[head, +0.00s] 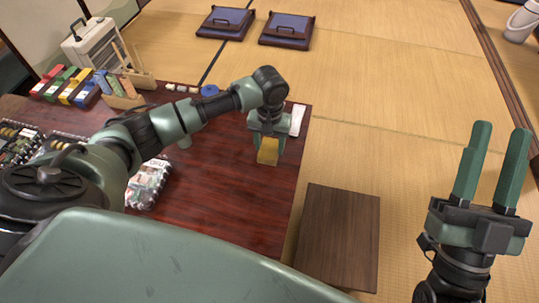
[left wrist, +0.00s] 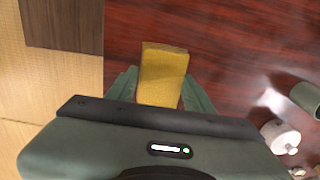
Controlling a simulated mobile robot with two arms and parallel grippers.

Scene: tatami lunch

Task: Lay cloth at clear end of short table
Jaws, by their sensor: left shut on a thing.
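My left gripper (head: 267,145) is shut on a folded yellow cloth (head: 267,152), over the right end of the dark red-brown table (head: 235,215). In the left wrist view the cloth (left wrist: 162,75) sticks out between the two green fingers, above bare glossy tabletop (left wrist: 225,45). I cannot tell whether its lower edge touches the table. My right gripper (head: 499,150) is open and empty, off to the right above the tatami, its two fingers apart.
A white object (head: 297,120) lies at the table's right edge. A low brown wooden piece (head: 340,235) stands beside the table. Cushions (head: 286,30) lie beyond on open tatami.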

